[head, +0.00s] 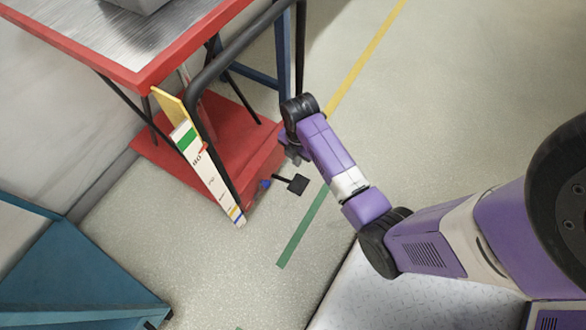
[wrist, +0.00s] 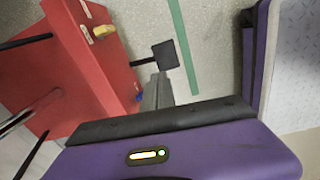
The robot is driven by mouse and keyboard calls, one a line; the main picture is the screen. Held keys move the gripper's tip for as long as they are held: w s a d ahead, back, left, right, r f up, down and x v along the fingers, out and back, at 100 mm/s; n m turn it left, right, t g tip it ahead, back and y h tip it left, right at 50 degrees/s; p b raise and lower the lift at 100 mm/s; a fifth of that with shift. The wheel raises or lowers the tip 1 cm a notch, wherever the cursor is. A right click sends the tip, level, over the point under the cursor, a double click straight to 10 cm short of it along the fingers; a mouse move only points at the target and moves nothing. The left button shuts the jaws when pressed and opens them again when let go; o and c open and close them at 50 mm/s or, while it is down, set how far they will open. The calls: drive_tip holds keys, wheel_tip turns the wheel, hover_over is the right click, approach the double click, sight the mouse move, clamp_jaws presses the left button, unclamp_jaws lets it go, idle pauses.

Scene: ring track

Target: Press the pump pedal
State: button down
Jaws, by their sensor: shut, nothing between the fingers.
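The pump pedal (head: 298,184) is a small black square pad on a short arm, low at the side of the red lift table's base (head: 221,150). It also shows in the wrist view (wrist: 165,54), just beyond my fingertips. My gripper (head: 294,157) is shut and empty, with its grey fingers (wrist: 160,78) pointing toward the pedal. In the head view the fingertips appear just above the pad. I cannot tell the height gap or whether they touch. My wrist partly hides the fingers in the head view.
The red-edged tabletop (head: 150,76) and black push handle (head: 222,62) stand at the upper left. A marked scale strip (head: 212,184) and a blue knob (head: 264,184) are beside the base. A blue bin (head: 75,275) stands lower left. Floor right of the pedal, with a green stripe (head: 303,228), is clear.

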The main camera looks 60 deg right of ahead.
sight(298, 183)
drive_tip(key=shift+s+a+n, duration=0.2)
drive_tip(key=shift+s+n, duration=0.15)
drive_tip(key=shift+n, duration=0.25)
wheel_tip(298, 183, down, 14)
drive_tip(key=b, duration=0.7)
drive_tip(key=shift+b, duration=0.3)
drive_tip(key=shift+s, duration=0.1)
